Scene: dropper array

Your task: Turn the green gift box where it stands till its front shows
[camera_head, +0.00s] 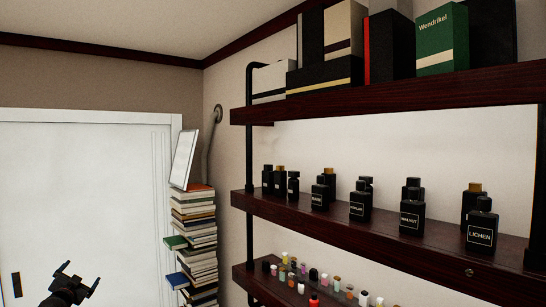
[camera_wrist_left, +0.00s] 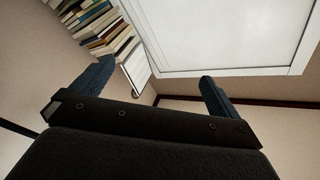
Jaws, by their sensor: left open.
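The green gift box (camera_head: 442,40) stands on the top shelf at the upper right of the head view. Its green face carries the word "Wendrikel" and a pale band near the bottom. My left gripper (camera_head: 77,277) is low at the left of the head view, in front of the white door and far from the box. It is open and empty. In the left wrist view its two fingers (camera_wrist_left: 153,80) are spread wide with nothing between them. My right gripper is in neither view.
Black and cream boxes (camera_head: 328,72) crowd the top shelf (camera_head: 400,97) left of the green box. Black bottles (camera_head: 411,207) line the middle shelf (camera_head: 300,212), with small colourful bottles below. A tall book stack (camera_head: 195,235) stands left of the shelves. The white door (camera_head: 80,190) fills the left.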

